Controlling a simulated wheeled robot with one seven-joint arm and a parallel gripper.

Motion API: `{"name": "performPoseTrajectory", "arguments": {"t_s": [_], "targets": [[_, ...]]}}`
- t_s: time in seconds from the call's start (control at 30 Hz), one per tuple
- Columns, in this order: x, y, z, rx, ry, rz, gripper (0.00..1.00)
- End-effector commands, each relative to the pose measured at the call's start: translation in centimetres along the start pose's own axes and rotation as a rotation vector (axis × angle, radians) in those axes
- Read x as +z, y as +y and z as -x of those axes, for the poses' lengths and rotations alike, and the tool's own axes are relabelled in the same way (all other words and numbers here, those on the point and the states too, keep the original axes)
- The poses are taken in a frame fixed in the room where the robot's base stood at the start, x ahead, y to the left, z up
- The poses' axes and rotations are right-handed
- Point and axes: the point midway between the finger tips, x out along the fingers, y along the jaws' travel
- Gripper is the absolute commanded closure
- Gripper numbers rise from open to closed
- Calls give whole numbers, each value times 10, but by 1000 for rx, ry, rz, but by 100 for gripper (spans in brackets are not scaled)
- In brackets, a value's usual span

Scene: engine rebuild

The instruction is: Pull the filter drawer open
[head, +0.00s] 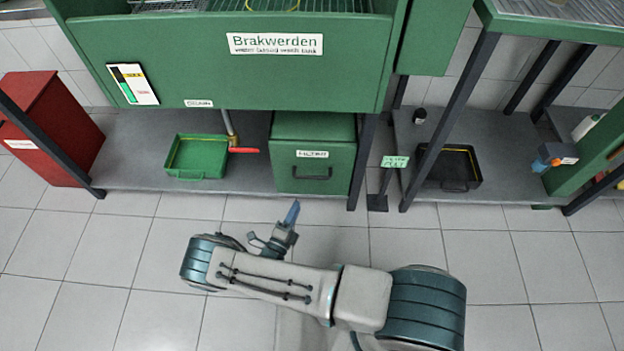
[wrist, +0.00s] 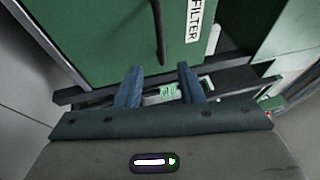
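The filter drawer (head: 313,156) is a green front with a white FILTER label and a dark bar handle (head: 312,174), set under the wash tank at floor level. It looks shut, flush with its housing. In the wrist view the drawer front (wrist: 110,38) fills the top, with the handle (wrist: 159,30) upright in the picture beside the label (wrist: 200,18). My gripper (head: 292,213) is in front of and below the drawer, slightly left of the handle. In the wrist view its two blue fingers (wrist: 160,72) stand apart with nothing between them, and the handle lies beyond the tips.
A green tray (head: 197,178) and a red-handled valve (head: 243,150) are left of the drawer. A dark table leg (head: 361,165) and a foot pedal (head: 377,202) stand right of it. A black tray (head: 463,187) is farther right. The tiled floor before the drawer is clear except for my arm.

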Motion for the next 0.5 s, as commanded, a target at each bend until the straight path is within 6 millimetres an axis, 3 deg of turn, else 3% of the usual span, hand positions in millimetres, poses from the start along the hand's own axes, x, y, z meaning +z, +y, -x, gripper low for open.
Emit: {"name": "performPoseTrajectory", "arguments": {"t_s": [0.5], "targets": [[-2,0,-102,-1,8,-2,66]]}}
